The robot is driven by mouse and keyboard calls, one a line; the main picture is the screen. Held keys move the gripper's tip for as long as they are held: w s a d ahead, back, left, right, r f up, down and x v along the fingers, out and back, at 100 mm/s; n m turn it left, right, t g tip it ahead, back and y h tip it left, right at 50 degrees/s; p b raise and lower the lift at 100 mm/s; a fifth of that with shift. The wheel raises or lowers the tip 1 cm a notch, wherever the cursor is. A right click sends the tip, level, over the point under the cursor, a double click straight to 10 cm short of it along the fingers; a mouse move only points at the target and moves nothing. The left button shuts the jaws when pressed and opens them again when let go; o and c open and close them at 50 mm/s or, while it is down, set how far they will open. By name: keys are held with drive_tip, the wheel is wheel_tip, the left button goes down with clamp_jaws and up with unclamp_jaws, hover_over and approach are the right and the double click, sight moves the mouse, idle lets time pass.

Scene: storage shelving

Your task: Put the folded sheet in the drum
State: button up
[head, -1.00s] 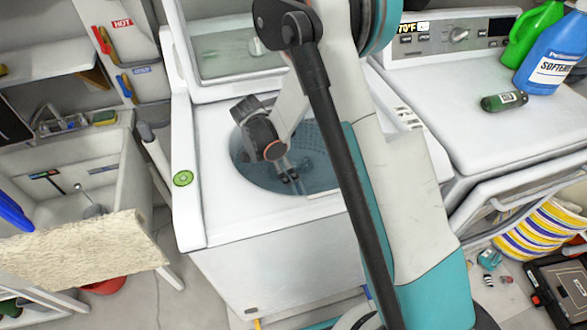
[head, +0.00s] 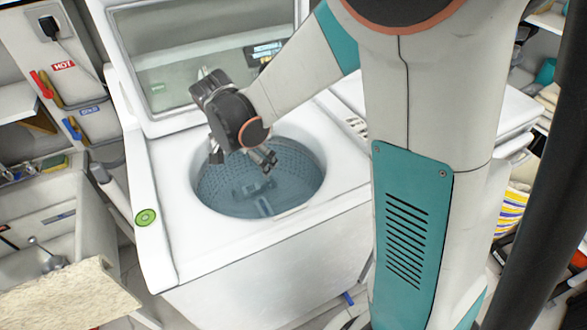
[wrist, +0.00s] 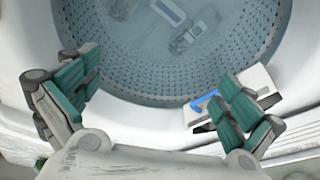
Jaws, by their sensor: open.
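The washer drum (head: 215,190) is an open, perforated blue-grey tub in the white top-loader. It also fills the upper part of the wrist view (wrist: 110,70). My gripper (head: 242,157) is over the drum opening, fingers spread wide, nothing between them. In the wrist view, my gripper (wrist: 155,75) has its green-padded fingers apart at the drum's rim. I cannot clearly identify a folded sheet in either view. Blue-grey shapes (head: 262,205) lie at the drum's bottom; I cannot tell whether they are part of it. A white piece with a blue strip (wrist: 207,97) shows behind the right finger.
The washer's lid (head: 185,55) stands raised behind the opening. A round green dial (head: 146,217) is on the washer's left edge. My arm hides much of the right side.

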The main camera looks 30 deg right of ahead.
drive_tip(key=s+d+r+n+t+y, duration=0.1)
drive_tip(key=s+r+n+t, duration=0.1)
drive_tip(key=s+r+n, duration=0.4)
drive_tip(key=s+d+r+n+t+y, duration=0.2)
drive_tip(key=s+r+n, duration=0.4)
drive_tip(key=s, duration=0.7)
drive_tip(key=shift+r+n+t, duration=0.25)
drive_tip(key=shift+n+t, duration=0.05)
drive_tip(key=shift+t, duration=0.4)
drive_tip(key=shift+s, duration=0.1)
